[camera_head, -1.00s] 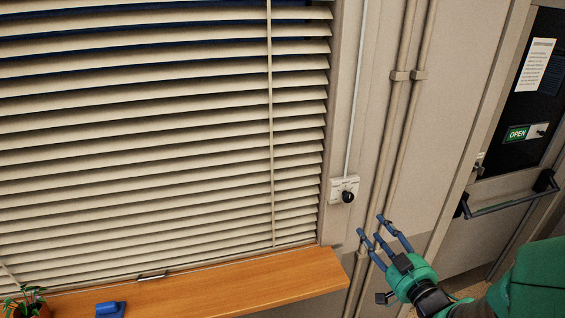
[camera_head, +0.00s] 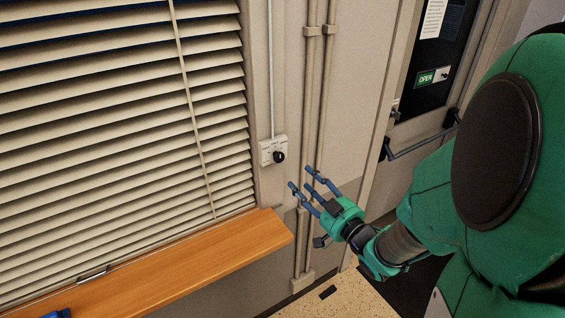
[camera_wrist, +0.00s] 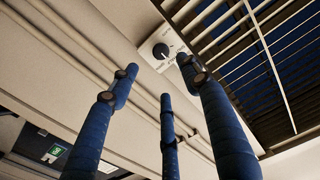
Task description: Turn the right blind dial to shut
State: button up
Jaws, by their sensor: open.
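The blind dial is a black knob (camera_head: 279,157) on a white wall plate (camera_head: 266,152), just right of the window blind (camera_head: 110,130). In the wrist view the knob (camera_wrist: 161,51) shows beyond my fingertips, with its pointer mark too small to read surely. My gripper (camera_head: 307,181) has blue fingers and is open and empty. It is below and slightly right of the dial in the head view, apart from it. The blind's slats are tilted, with dark gaps between them in the wrist view.
A wooden sill (camera_head: 200,270) juts out below the blind, left of my gripper. Two vertical pipes (camera_head: 318,110) run on the wall right of the dial. A door with a push bar (camera_head: 420,143) and a green OPEN sign (camera_head: 427,78) is farther right.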

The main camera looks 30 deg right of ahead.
aim_at(280, 159)
jog(key=shift+w+b, duration=0.35)
jog(key=shift+w, duration=5.75)
jog(key=shift+c, duration=0.5)
jog(key=c, duration=1)
jog(key=shift+f, duration=0.1)
